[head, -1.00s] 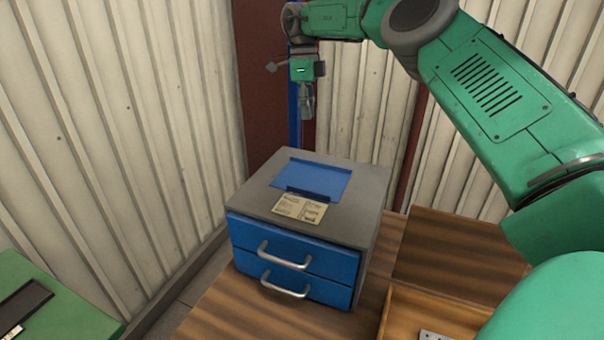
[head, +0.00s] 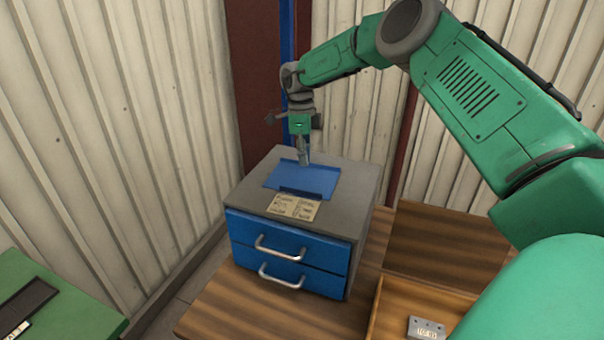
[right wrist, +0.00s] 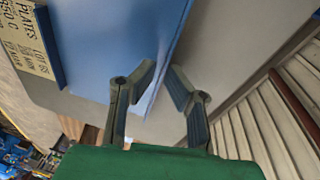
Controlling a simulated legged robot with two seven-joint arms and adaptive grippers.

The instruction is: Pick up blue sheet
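The blue sheet (head: 318,181) lies on the grey top of a cabinet, with an upturned lip at its front edge. In the right wrist view the blue sheet (right wrist: 110,45) shows a raised edge running between my fingers. My right gripper (head: 305,163) is over the sheet's far edge, pointing down. In the right wrist view its two fingers (right wrist: 161,68) stand on either side of the raised edge with a gap between them. Contact with the edge is hard to tell. My left gripper is out of view.
The grey cabinet (head: 353,195) has two blue drawers with metal handles. A printed paper label (head: 293,207) lies in front of the sheet. A wooden tray (head: 376,305) with a metal block (head: 426,328) is at right. Corrugated walls stand close behind and left.

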